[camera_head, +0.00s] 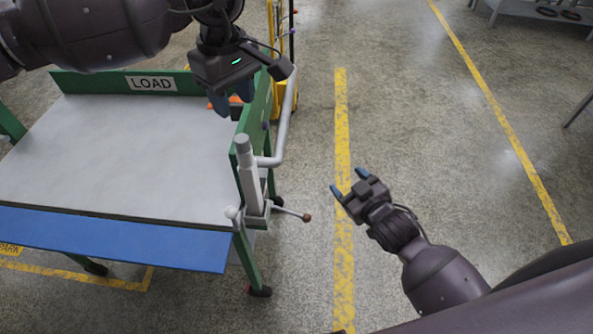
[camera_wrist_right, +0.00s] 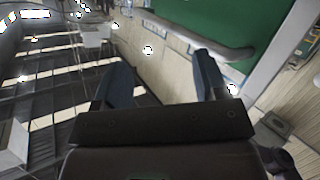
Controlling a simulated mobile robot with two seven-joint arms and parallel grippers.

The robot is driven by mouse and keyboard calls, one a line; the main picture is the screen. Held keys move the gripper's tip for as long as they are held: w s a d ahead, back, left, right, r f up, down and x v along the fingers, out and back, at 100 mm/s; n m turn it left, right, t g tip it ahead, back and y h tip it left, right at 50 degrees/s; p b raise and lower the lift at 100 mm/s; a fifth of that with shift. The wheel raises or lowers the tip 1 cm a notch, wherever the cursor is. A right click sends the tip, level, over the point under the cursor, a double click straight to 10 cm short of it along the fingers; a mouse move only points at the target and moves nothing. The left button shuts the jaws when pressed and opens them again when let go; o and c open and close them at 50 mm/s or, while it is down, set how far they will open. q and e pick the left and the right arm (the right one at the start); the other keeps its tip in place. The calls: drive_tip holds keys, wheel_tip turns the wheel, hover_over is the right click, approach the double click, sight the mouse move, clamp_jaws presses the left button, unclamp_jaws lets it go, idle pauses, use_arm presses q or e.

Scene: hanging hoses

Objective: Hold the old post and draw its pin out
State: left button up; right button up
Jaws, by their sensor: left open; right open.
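The grey post (camera_head: 249,178) stands upright at the near right corner of the green cart, in a grey bracket at its foot. A bent grey tube (camera_head: 286,125) runs from it up and back. At the foot, a white ball (camera_head: 233,213) shows on the left and a thin rod with a brown knob (camera_head: 306,217) on the right; I cannot tell which is the pin. My left gripper (camera_head: 232,100) is open above the cart's far right part, apart from the post. My right gripper (camera_head: 348,182) is open and empty, right of the post; its spread fingers also show in the right wrist view (camera_wrist_right: 163,82).
The cart has a bare grey top (camera_head: 120,160), a blue front flap (camera_head: 110,240) and a green back board with a LOAD sign (camera_head: 151,83). Something orange lies below my left gripper. The floor right of the cart is clear, with a yellow line (camera_head: 343,130).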

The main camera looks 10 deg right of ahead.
drive_tip(key=w+a+r+n+y, duration=0.6)
drive_tip(key=w+a+r+y, duration=0.1)
drive_tip(key=r, duration=0.1)
drive_tip(key=n+g+y, duration=0.2)
drive_tip(key=g+y, duration=0.4)
drive_tip(key=g, duration=0.2)
approach(255, 170)
drive_tip(key=x, duration=1.1)
drive_tip(key=shift+w+a+f, duration=0.1)
drive_tip(key=shift+w+a, duration=0.1)
drive_tip(key=shift+a, duration=0.1)
